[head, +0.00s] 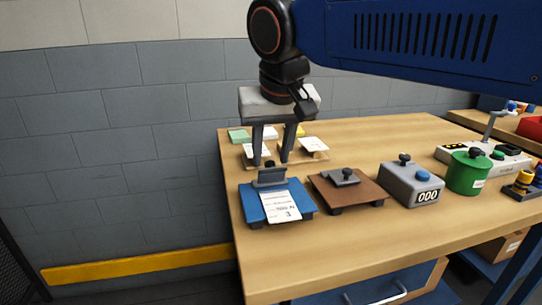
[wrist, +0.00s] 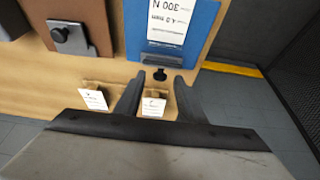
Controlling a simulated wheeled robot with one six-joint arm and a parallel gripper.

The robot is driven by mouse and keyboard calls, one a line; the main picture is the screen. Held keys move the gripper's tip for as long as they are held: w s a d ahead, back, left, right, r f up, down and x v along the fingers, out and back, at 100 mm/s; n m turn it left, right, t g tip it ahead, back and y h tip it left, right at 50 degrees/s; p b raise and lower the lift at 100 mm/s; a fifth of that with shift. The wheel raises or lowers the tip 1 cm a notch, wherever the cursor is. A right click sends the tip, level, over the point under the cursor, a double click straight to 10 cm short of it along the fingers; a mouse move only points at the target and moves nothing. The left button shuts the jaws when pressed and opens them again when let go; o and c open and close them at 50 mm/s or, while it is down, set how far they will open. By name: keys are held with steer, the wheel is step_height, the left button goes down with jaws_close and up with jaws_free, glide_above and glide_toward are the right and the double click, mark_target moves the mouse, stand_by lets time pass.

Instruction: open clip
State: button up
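A blue clipboard (head: 252,206) lies at the table's left front. It also shows at the top of the wrist view (wrist: 206,18). Its grey metal clip (head: 270,179) is at the far end, over the top of a printed white sheet (head: 281,206); the clip shows too in the wrist view (wrist: 166,54). I cannot tell whether its jaw presses the sheet. A small black knob (wrist: 160,75) stands at the clip's rear. My gripper (head: 270,161) is open, fingers pointing down by the clip. In the wrist view my gripper (wrist: 161,77) has the knob between its fingertips, with gaps visible.
A brown board (head: 362,192) with its own grey clip stands just right. Farther right are a grey counter box (head: 405,185) and a green canister (head: 466,174). Small trays with white cards (head: 314,144) lie behind my gripper. The table's left edge is close.

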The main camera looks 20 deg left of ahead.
steer(key=shift+w+a+f, duration=0.1)
steer(key=shift+w+f, duration=0.1)
steer(key=shift+f, duration=0.35)
jaws_close()
steer(key=shift+w, duration=0.1)
steer(key=shift+w+a+f+g+h, duration=0.1)
steer(key=shift+w+a+g+h, duration=0.2)
steer(key=shift+g, duration=0.3)
steer(key=shift+w+a+g+h, duration=0.2)
steer(key=shift+w+g+h, duration=0.2)
steer(key=shift+g, duration=0.2)
steer(key=shift+w+a+f+g+h, duration=0.2)
steer(key=shift+w+g+h, duration=0.2)
steer(key=shift+g, duration=0.3)
steer(key=shift+w+a+f+g+h, duration=0.15)
steer(key=shift+w+g+h, duration=0.2)
steer(key=shift+g, duration=0.35)
steer(key=shift+s, duration=0.1)
